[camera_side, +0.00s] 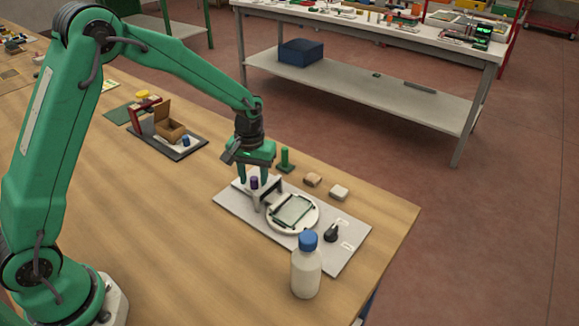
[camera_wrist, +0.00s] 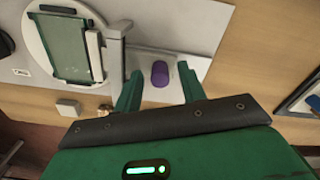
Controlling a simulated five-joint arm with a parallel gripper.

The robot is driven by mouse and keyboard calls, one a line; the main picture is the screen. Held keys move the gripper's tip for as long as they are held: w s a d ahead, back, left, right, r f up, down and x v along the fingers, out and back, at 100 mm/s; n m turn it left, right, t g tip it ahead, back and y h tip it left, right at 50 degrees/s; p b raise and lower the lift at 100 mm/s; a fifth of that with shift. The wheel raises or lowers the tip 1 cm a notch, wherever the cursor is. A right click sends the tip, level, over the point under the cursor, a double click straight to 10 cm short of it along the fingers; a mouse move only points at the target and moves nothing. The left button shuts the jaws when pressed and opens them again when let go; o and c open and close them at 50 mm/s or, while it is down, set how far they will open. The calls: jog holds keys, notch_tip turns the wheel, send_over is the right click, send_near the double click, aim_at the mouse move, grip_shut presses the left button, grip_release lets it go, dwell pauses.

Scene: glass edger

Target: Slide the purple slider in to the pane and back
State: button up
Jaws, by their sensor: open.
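The purple slider (camera_side: 254,182) is a small upright purple knob at the far left end of the grey edger plate (camera_side: 236,209). It also shows in the wrist view (camera_wrist: 159,73), between my two fingers. My gripper (camera_side: 256,178) is open and above the slider, with a finger on each side (camera_wrist: 160,88); I cannot tell whether either touches it. The glass pane (camera_side: 293,210) lies on a round white turntable (camera_side: 273,223) beside the slider's rail. In the wrist view the pane (camera_wrist: 64,48) is to the left of my fingers.
A black knob (camera_side: 331,233) sits on the plate's right part. A white bottle with a blue cap (camera_side: 306,270) stands at its near edge. A green post (camera_side: 285,160) and two small blocks (camera_side: 313,180) (camera_side: 339,192) stand behind it.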

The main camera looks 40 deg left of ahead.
jog(key=shift+f, duration=0.15)
grip_shut()
jog(key=shift+a, duration=2.4)
grip_release()
jog(key=shift+d, duration=0.1)
notch_tip(320, 180, up, 8)
